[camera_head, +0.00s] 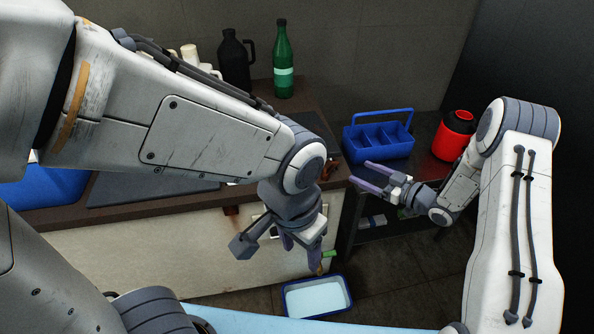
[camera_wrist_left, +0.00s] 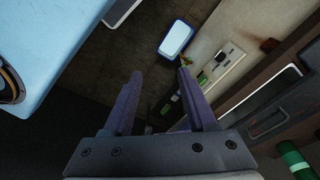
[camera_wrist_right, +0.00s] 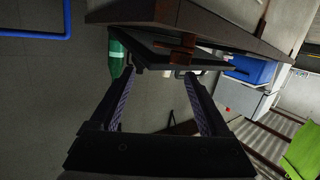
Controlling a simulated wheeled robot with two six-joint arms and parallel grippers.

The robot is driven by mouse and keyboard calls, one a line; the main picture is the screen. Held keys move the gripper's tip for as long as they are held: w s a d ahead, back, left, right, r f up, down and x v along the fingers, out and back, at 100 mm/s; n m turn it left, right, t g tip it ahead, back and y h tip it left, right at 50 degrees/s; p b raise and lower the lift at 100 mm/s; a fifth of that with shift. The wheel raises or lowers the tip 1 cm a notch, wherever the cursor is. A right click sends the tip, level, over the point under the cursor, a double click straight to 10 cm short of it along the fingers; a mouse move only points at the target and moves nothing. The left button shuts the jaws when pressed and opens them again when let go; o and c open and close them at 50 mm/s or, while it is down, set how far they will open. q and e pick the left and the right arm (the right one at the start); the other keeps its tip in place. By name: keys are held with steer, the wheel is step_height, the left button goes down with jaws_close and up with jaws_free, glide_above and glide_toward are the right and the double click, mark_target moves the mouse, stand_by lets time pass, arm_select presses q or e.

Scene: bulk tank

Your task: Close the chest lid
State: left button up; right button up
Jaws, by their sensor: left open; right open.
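A blue box (camera_head: 48,188), which may be the chest, is at the far left in the head view, mostly behind my left arm. My left gripper (camera_head: 300,252) is open and empty, pointing down in front of the pale cabinet, well right of the blue box. My right gripper (camera_head: 361,172) is open and empty, pointing left near the counter's right end, far from the blue box.
The dark counter (camera_head: 130,208) carries a green bottle (camera_head: 284,65) and a black jug (camera_head: 235,62). A blue caddy (camera_head: 378,140) and a red container (camera_head: 453,136) stand on the side table. A blue-rimmed tray (camera_head: 317,297) lies on the floor below my left gripper.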

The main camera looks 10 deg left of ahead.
mark_target(329, 171)
steer(key=a+y, duration=0.1)
steer(key=a, duration=0.2)
steer(key=w+a+f+y, duration=0.1)
steer(key=a, duration=0.2)
steer(key=w+a+f+y, duration=0.1)
steer(key=a, duration=0.2)
steer(key=shift+w+a+f, duration=0.1)
steer(key=shift+w+a, duration=0.15)
steer(key=shift+a, duration=0.1)
arm_select(q)
steer(key=shift+g, duration=0.3)
steer(key=s, duration=0.1)
steer(key=s+a, duration=0.1)
steer(key=s, duration=0.2)
steer(key=shift+s+a+r, duration=0.35)
steer(key=shift+a+r, duration=0.05)
arm_select(e)
jaws_close()
steer(key=shift+s+a+f, duration=0.1)
steer(key=shift+s, duration=0.05)
